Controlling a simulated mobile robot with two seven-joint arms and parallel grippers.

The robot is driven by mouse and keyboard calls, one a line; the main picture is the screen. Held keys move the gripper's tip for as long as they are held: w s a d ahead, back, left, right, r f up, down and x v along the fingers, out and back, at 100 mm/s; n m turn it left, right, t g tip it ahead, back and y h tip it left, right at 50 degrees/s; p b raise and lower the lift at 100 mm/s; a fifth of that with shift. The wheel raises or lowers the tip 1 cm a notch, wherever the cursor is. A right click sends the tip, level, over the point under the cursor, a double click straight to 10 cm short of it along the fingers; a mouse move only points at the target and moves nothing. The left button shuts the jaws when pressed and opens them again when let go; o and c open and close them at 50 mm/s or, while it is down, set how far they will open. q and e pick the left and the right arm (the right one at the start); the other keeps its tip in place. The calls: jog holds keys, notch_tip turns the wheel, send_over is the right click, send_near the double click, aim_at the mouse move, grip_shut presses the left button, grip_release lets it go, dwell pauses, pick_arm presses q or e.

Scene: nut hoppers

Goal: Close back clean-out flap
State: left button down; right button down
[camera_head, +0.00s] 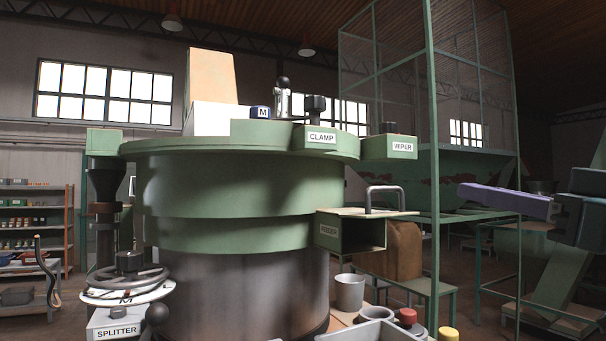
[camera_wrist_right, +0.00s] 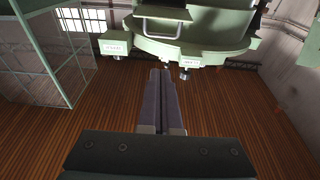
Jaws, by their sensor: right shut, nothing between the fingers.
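The green drum machine (camera_head: 230,200) stands in the middle of the head view, with labels CLAMP, WIPER, FEEDER and SPLITTER. No part is labelled as the back clean-out flap, and I cannot pick it out for certain. A dark handle (camera_head: 385,190) stands over the FEEDER box (camera_head: 350,232). In the right wrist view, which looks upside down, a pale U-shaped handle (camera_wrist_right: 160,27) shows on the green machine; I cannot tell which part carries it. My right gripper (camera_head: 462,191) is shut and empty, right of the machine and apart from it. My left gripper is not in view.
A green frame post (camera_head: 432,170) with mesh stands between the machine and my right gripper in the head view. Shelves (camera_head: 38,215) stand far left.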

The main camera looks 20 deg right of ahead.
jog(key=p, duration=0.5)
send_near(387, 191)
notch_tip(387, 191, up, 4)
jog(key=w, duration=0.3)
jog(key=f, duration=0.1)
jog(key=w+f+p, duration=0.1)
jog(key=f, duration=0.1)
jog(key=shift+w+a, duration=0.15)
jog(key=shift+w, duration=0.2)
jog(key=shift+w+f, duration=0.25)
jog(key=shift+f, duration=0.45)
